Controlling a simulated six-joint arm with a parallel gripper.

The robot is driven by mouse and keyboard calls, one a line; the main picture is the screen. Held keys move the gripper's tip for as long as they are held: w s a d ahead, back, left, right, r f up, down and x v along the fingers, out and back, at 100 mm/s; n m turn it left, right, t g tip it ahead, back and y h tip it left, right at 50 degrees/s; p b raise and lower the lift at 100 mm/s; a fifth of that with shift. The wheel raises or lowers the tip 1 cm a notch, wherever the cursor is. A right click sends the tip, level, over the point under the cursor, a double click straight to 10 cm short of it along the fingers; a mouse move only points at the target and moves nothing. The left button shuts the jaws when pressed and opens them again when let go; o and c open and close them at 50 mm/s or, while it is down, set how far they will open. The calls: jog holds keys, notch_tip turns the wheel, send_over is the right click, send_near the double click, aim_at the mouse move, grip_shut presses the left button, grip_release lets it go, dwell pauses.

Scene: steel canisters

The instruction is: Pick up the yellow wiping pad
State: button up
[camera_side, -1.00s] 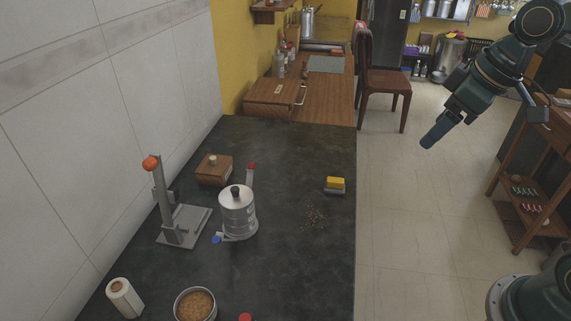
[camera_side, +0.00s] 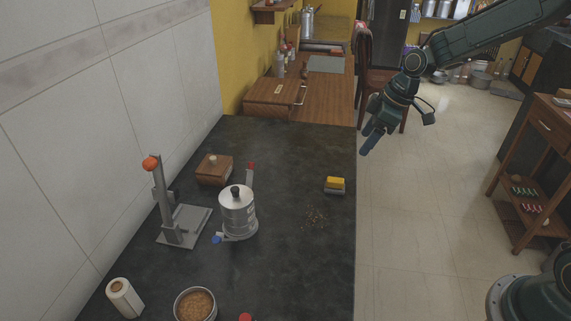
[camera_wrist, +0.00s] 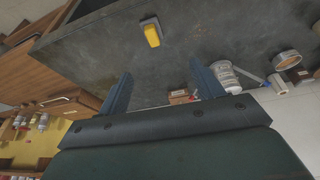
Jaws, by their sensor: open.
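The yellow wiping pad (camera_side: 335,182) sits on a grey base near the right edge of the dark countertop (camera_side: 290,260). In the wrist view the pad (camera_wrist: 152,35) lies above the space between my fingers, apart from them. My gripper (camera_side: 367,145) is above and beyond the counter's right edge, up and to the right of the pad in the side view. In the wrist view my gripper (camera_wrist: 162,85) shows two blue fingers spread wide with nothing between them.
Brown crumbs (camera_side: 315,219) lie just below the pad.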

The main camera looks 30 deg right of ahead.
send_near(336, 179)
jog(key=shift+n+y, duration=0.3)
jog(key=shift+n, duration=0.1)
jog(key=shift+d+x, duration=0.15)
jog(key=shift+x, duration=1.2)
jog(key=shift+d+x, duration=0.15)
jog(key=shift+x, duration=1.15)
jog(key=shift+f, duration=0.15)
jog(key=shift+x, duration=2.55)
jog(key=shift+a, duration=0.1)
jog(key=c, duration=1.1)
